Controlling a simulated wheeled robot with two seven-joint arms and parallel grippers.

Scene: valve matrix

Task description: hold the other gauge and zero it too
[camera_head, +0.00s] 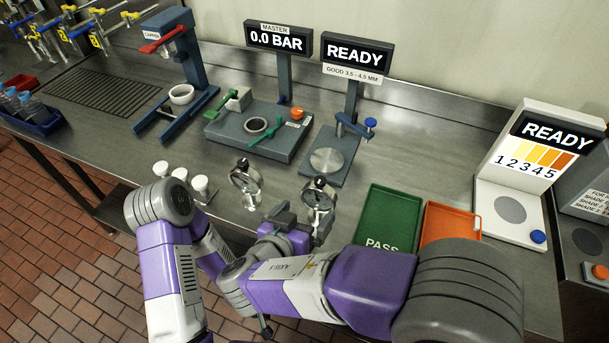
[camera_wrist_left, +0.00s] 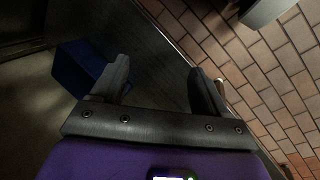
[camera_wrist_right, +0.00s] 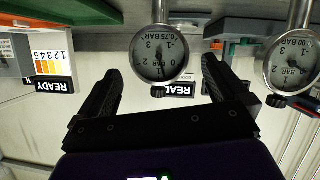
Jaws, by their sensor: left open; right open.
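Two round dial gauges with silver rims and dark top knobs stand near the bench's front in the head view: a left gauge (camera_head: 246,180) and a right gauge (camera_head: 318,197). My right gripper (camera_head: 297,217) is open at the right gauge. In the upside-down right wrist view, that gauge (camera_wrist_right: 158,52), marked 0.75 BAR, shows between the open fingers (camera_wrist_right: 158,80); contact cannot be told. The other gauge (camera_wrist_right: 293,62) is outside them. The master station (camera_head: 258,140) has a green lever and an orange button; its display (camera_head: 278,40) reads 0.0 BAR. My left gripper (camera_wrist_left: 158,72) is open and empty.
A green PASS tray (camera_head: 388,220) and an orange tray (camera_head: 450,222) lie to the right. A blue press (camera_head: 178,70) stands behind left. A blue bin (camera_wrist_left: 82,68) is near my left gripper, by the bench edge.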

